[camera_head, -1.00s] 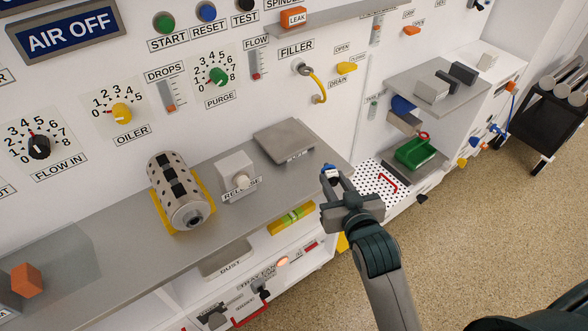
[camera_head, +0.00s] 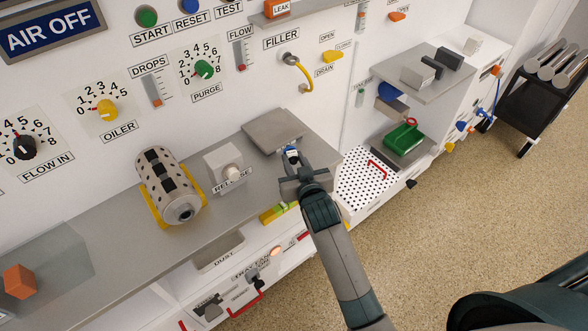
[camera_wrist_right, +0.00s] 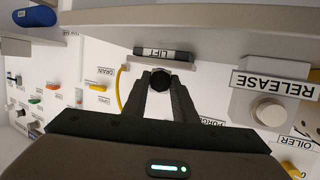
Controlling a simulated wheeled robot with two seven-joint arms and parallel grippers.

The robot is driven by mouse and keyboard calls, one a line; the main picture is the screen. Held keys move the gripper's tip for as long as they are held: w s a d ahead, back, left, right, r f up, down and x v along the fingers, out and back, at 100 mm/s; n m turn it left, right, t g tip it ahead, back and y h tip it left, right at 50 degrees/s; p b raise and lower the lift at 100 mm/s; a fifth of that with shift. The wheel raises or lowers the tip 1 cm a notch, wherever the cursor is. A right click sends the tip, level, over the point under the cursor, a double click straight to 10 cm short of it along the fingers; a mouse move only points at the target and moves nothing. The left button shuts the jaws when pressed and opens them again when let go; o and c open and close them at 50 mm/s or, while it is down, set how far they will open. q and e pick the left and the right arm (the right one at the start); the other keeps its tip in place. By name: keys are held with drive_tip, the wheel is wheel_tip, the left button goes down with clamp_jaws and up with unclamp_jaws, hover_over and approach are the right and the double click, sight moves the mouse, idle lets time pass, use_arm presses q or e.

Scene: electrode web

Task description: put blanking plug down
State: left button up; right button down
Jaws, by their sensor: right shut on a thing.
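My right gripper (camera_head: 290,155) is shut on the blanking plug (camera_wrist_right: 160,80). In the right wrist view the plug is a dark, six-sided piece between the two black fingertips. The gripper is at the front right edge of the grey LIFT plate (camera_head: 262,128) on the shelf. I cannot tell its height above the plate. The plate's LIFT label (camera_wrist_right: 163,53) shows just beyond the fingertips in the wrist view. My left gripper is not in view.
The RELEASE block (camera_head: 225,160) and a perforated drum (camera_head: 168,185) stand left of the plate on the grey shelf (camera_head: 120,240). A yellow filler hose (camera_head: 305,75) hangs behind.

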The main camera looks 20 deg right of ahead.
drive_tip(key=shift+f, duration=0.45)
wheel_tip(320, 180, down, 2)
drive_tip(key=shift+f, duration=0.1)
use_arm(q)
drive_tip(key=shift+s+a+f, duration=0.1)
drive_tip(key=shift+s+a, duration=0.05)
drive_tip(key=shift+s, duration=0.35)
use_arm(e)
drive_tip(key=shift+f, duration=0.45)
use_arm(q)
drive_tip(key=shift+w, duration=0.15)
use_arm(e)
drive_tip(key=shift+f, duration=0.15)
drive_tip(key=c, duration=1.4)
unclamp_jaws()
drive_tip(key=shift+c, duration=0.2)
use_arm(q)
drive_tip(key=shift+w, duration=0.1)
use_arm(e)
drive_tip(key=shift+r, duration=0.2)
